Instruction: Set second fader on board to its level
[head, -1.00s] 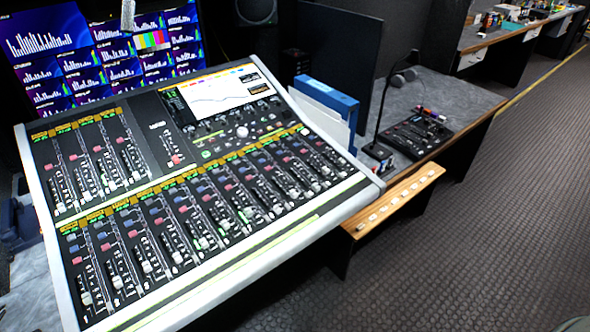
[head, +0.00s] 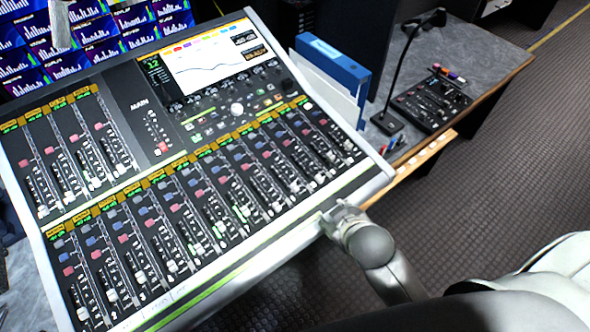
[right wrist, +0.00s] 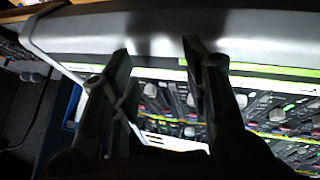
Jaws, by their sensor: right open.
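The sound board (head: 365,187) fills the left and middle of the head view, with an upper and a lower bank of faders. In the lower bank, the second fader from the left (head: 112,295) has its pale cap near the low end of its slot. My right gripper (head: 332,213) is at the board's front right edge, well right of that fader. In the right wrist view its two dark fingers (right wrist: 156,50) are apart with nothing between them. The board's edge and some fader caps (right wrist: 241,101) show beyond them. My left gripper is not in view.
A blue binder (head: 335,62) stands behind the board's right side. A desk microphone (head: 387,122) and a small control box (head: 430,102) are on the side desk. Screens (head: 100,30) stand behind the board. The floor at right is clear.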

